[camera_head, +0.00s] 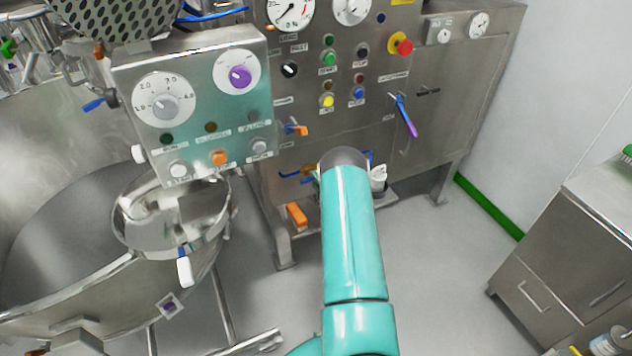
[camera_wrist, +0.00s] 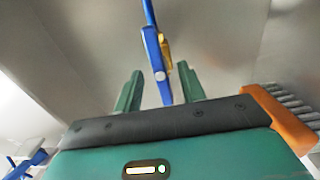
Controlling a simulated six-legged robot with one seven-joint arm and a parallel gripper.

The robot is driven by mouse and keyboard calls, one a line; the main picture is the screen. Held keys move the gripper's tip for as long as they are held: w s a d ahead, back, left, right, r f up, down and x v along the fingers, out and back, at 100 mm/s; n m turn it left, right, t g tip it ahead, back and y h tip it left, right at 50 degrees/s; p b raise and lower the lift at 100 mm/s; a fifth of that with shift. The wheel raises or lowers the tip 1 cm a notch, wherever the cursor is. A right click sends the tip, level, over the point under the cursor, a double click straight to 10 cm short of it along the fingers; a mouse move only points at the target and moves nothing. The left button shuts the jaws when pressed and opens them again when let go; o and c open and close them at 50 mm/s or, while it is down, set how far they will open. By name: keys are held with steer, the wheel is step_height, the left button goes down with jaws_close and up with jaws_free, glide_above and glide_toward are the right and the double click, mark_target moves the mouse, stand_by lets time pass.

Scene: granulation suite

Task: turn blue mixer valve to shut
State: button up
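In the wrist view a blue valve handle (camera_wrist: 153,45) with a yellow part (camera_wrist: 166,48) beside it hangs down from the top of the picture. My gripper (camera_wrist: 160,70) is open, with its two green fingers apart. The lower end of the blue handle shows between the fingers, closer to the right one. I see no clear contact. In the head view my teal arm hides the gripper. Blue bits (camera_head: 369,157) show beside the arm's far end, below the control panel; I cannot tell if they are the same valve.
An orange-backed brush (camera_wrist: 280,118) lies close right of my gripper in the wrist view. A steel control cabinet (camera_head: 430,110) with buttons and gauges stands ahead. A large steel bowl (camera_head: 50,290) is at left, a drawer unit (camera_head: 570,260) at right. Grey floor (camera_head: 440,270) is clear between.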

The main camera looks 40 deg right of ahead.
steer(key=shift+w+d, duration=0.1)
steer(key=shift+w, duration=0.4)
jaws_close()
steer(key=shift+m, duration=9)
